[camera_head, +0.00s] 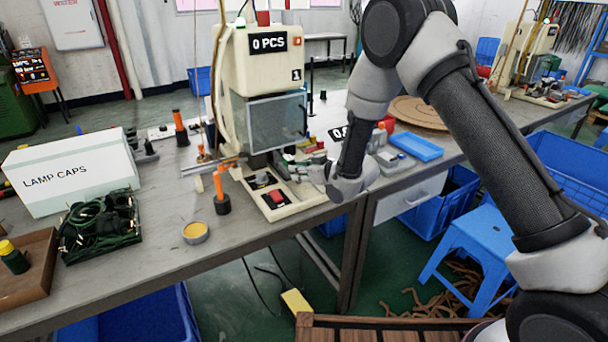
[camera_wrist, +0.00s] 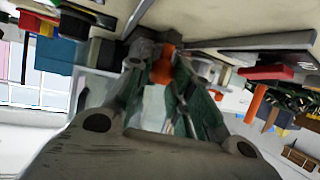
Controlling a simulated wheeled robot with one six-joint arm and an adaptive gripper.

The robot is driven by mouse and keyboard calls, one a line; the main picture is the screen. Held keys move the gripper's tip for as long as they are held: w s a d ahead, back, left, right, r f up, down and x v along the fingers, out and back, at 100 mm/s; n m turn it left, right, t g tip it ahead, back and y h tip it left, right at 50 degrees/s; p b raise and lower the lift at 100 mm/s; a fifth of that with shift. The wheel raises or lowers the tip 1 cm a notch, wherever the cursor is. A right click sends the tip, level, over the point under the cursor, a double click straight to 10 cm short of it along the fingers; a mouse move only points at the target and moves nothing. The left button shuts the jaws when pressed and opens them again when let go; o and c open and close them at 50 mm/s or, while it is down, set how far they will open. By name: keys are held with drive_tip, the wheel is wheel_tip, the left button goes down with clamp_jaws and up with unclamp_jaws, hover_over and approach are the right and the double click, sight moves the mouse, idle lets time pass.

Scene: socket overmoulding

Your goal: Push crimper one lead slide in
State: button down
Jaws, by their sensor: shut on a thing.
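Crimper one (camera_head: 262,70) is a cream machine with a "0 PCS" display, a "1" label and a grey clear guard. It stands on the workbench, above a cream base (camera_head: 283,207). My gripper (camera_head: 287,164) is low at the machine's right front, just below the guard. In the wrist view, my gripper (camera_wrist: 160,72) has its green-sided fingers closed around a small orange piece (camera_wrist: 163,65), which looks like the lead slide's knob. The fingers hide most of it, and the head view does not show it clearly.
A red button (camera_head: 277,197) sits on the base in front. An orange-handled tool (camera_head: 220,190) stands left of it, near a round tin (camera_head: 195,232). A lamp caps box (camera_head: 70,170) is at the left. A blue tray (camera_head: 415,146) lies right of my wrist.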

drive_tip(key=shift+w+r, duration=0.1)
drive_tip(key=shift+w, duration=0.05)
drive_tip(key=c, duration=1.3)
unclamp_jaws()
drive_tip(key=shift+a, duration=0.1)
drive_tip(key=shift+o, duration=0.2)
drive_tip(key=v, duration=1.2)
